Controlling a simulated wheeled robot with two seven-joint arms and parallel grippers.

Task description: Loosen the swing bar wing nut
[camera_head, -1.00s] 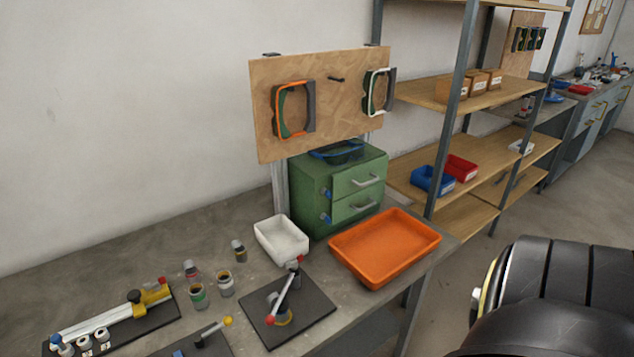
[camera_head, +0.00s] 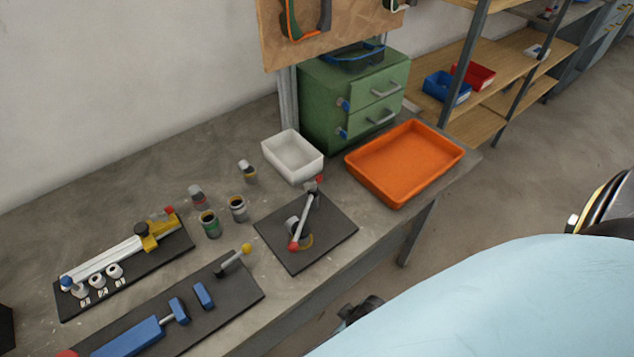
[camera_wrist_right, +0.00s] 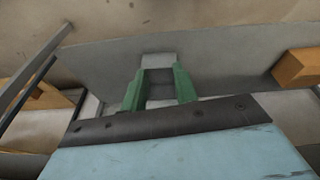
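The swing bar (camera_head: 307,220) is a grey bar with red ends on a dark square plate (camera_head: 285,255), in the head view near the bench's front edge. My left gripper is in no view.
A white bin (camera_head: 293,168), an orange tray (camera_head: 362,184) and a green drawer cabinet (camera_head: 330,100) stand behind the plate. Small jars (camera_head: 210,224) stand left of it. A blue clamp jig (camera_head: 130,338) and a yellow-and-white jig (camera_head: 105,258) lie further left. My light-blue arm covers the lower right.

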